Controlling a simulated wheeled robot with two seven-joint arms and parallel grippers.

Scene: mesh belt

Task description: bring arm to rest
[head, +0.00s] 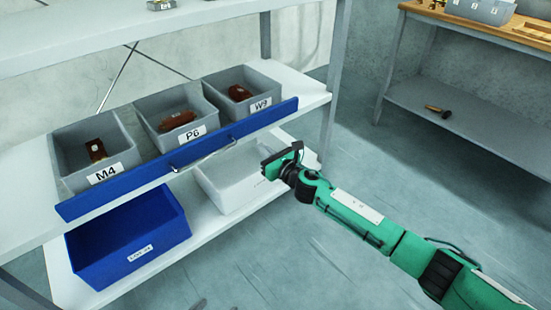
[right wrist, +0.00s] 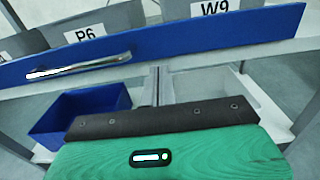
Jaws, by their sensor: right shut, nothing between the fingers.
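My right arm (head: 375,220), green and black, reaches in from the lower right of the head view. My left gripper is in neither view.
Grey bins M4 (head: 64,180), P6 (head: 145,135) and W9 (head: 215,100) stand behind the blue front (head: 130,183), each with brownish parts inside. A blue bin (head: 165,252) and white bin (head: 215,190) are below. A workbench (head: 480,30) stands at back right. Floor between is clear.

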